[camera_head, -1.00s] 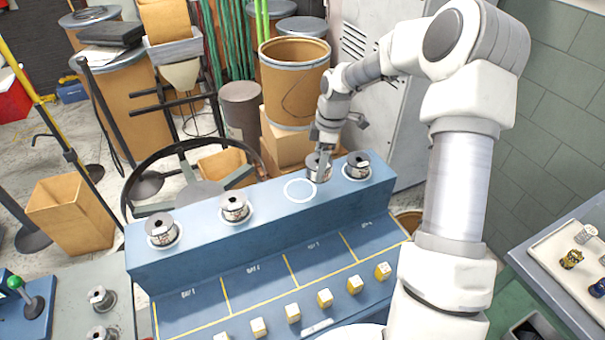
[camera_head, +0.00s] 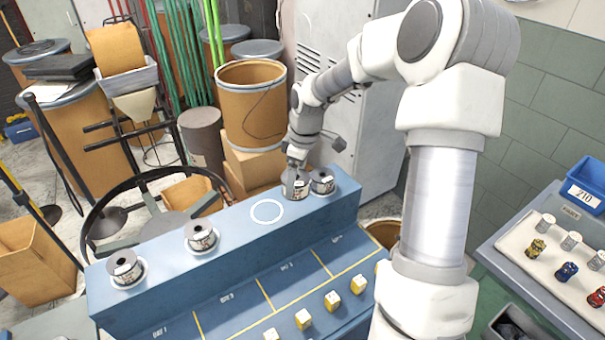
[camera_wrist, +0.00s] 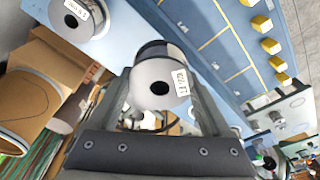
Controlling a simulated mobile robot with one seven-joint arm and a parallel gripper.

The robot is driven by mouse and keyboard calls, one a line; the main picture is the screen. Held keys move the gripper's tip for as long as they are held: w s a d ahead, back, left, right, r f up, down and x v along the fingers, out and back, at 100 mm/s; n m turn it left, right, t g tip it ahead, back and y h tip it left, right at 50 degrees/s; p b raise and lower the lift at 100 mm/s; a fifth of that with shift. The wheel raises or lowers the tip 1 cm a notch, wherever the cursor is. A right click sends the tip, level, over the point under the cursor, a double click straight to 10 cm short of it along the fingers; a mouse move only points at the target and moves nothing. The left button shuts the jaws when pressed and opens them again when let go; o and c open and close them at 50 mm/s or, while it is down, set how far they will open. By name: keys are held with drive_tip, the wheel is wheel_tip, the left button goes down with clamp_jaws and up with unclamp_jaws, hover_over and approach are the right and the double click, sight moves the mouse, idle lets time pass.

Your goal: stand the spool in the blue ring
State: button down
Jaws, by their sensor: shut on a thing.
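My gripper (camera_head: 295,181) is shut on a grey-and-black spool (camera_head: 297,191) above the right part of the blue ledge, close beside another spool (camera_head: 322,182). An empty ring with a white outline and blue inside (camera_head: 267,201) lies on the ledge, just left of the held spool. No ring with a blue outline shows clearly.
Two more spools stand in white rings further left on the blue ledge (camera_head: 165,258): one near the middle (camera_head: 201,236), one at the left end (camera_head: 124,267). Yellow-white blocks (camera_head: 332,300) line the lower front. A grey cabinet stands behind; a side table (camera_head: 492,243) is at right.

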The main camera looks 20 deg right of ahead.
drive_tip(key=s+a+f+m+h, duration=0.1)
drive_tip(key=s+a+m, duration=0.2)
drive_tip(key=a+m, duration=0.4)
drive_tip(key=m, duration=0.3)
drive_tip(key=shift+s+t, duration=0.15)
drive_tip(key=shift+t, duration=0.15)
